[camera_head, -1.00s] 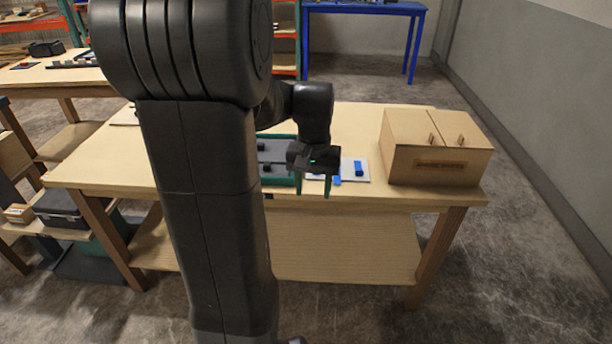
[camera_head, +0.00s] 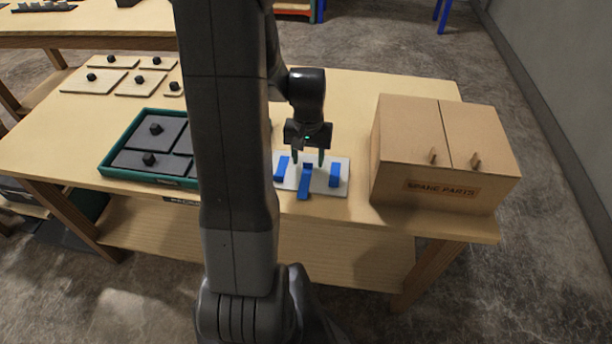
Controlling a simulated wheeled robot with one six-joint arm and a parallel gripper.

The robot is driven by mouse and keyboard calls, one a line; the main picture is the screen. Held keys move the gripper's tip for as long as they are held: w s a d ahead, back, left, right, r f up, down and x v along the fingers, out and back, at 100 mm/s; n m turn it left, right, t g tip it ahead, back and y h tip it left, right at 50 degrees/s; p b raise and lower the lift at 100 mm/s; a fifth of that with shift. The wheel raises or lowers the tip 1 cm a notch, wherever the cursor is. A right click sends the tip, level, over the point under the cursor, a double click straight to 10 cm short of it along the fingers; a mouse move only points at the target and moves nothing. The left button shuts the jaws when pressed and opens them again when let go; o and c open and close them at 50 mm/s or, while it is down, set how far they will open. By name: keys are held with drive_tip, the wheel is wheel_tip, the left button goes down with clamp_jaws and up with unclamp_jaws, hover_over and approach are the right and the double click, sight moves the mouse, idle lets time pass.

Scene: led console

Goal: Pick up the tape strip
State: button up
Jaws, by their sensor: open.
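Three blue tape strips lie on a pale plate (camera_head: 320,182) on the wooden table: a left strip (camera_head: 282,168), a middle strip (camera_head: 304,186) and a right strip (camera_head: 335,175). The middle strip reaches past the plate's front edge. My gripper (camera_head: 308,162) points down over the plate, around the upper end of the middle strip. Its two fingers are apart, one on each side of that end, with nothing held. I cannot tell the exact height of the fingertips above the plate.
A green tray (camera_head: 110,160) with dark knobbed panels lies to the left. Several light knobbed boards (camera_head: 95,82) lie at the back left. Table (camera_head: 375,88) behind the plate is clear.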

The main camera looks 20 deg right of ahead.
drive_tip(key=shift+f, duration=0.45)
clamp_jaws()
wheel_tip(320, 180, up, 14)
drive_tip(key=p, duration=0.4)
idle(0.5)
drive_tip(key=shift+s, duration=0.1)
